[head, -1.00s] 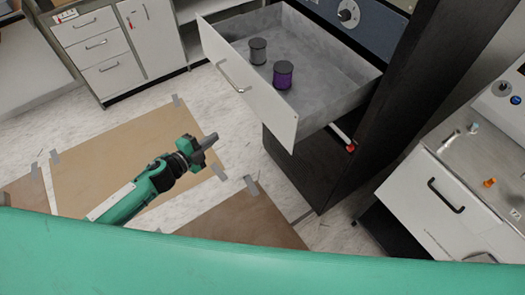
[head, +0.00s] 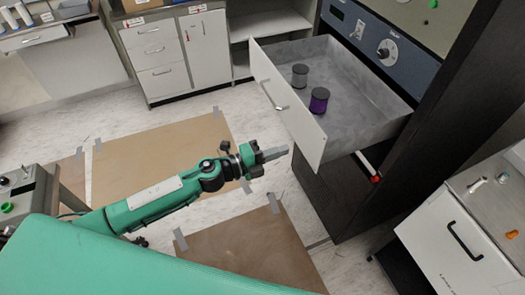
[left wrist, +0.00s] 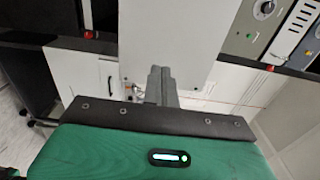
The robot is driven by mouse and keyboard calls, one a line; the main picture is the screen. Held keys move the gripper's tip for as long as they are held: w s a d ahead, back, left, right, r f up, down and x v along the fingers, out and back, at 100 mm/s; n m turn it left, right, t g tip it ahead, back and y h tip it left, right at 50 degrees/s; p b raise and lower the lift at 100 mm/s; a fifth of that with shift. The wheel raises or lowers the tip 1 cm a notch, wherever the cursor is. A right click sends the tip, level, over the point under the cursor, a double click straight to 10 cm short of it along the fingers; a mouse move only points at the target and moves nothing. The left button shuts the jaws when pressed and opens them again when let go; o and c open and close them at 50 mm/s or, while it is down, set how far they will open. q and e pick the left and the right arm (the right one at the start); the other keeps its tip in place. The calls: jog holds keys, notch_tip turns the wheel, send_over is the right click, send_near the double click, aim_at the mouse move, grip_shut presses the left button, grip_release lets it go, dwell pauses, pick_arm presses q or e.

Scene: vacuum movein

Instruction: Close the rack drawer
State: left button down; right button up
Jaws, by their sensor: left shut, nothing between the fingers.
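The rack drawer (head: 286,104) is pulled far out of the dark rack (head: 345,195). It has a white front with a bar handle and a grey inside. A grey canister (head: 299,76) and a purple canister (head: 319,100) stand in it. My left gripper (head: 275,153) is shut and empty, pointing right, in front of and below the drawer front, apart from it in the head view. In the left wrist view the shut fingers (left wrist: 161,85) show before a white panel (left wrist: 172,45), likely the drawer front; contact cannot be told. My right gripper is out of view.
A white cabinet with a black handle (head: 465,240) stands at the right. White drawer cabinets (head: 155,55) stand at the back left. Brown sheets (head: 160,150) are taped to the floor. A red-tipped rail (head: 368,168) shows under the drawer.

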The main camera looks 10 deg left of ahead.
aim_at(307, 142)
pick_arm(q)
jog(key=p+x, duration=0.1)
jog(key=x, duration=0.4)
jog(key=shift+w+d+p, duration=0.2)
jog(key=shift+d+p, duration=0.05)
jog(key=shift+p, duration=0.15)
jog(key=shift+w, duration=0.15)
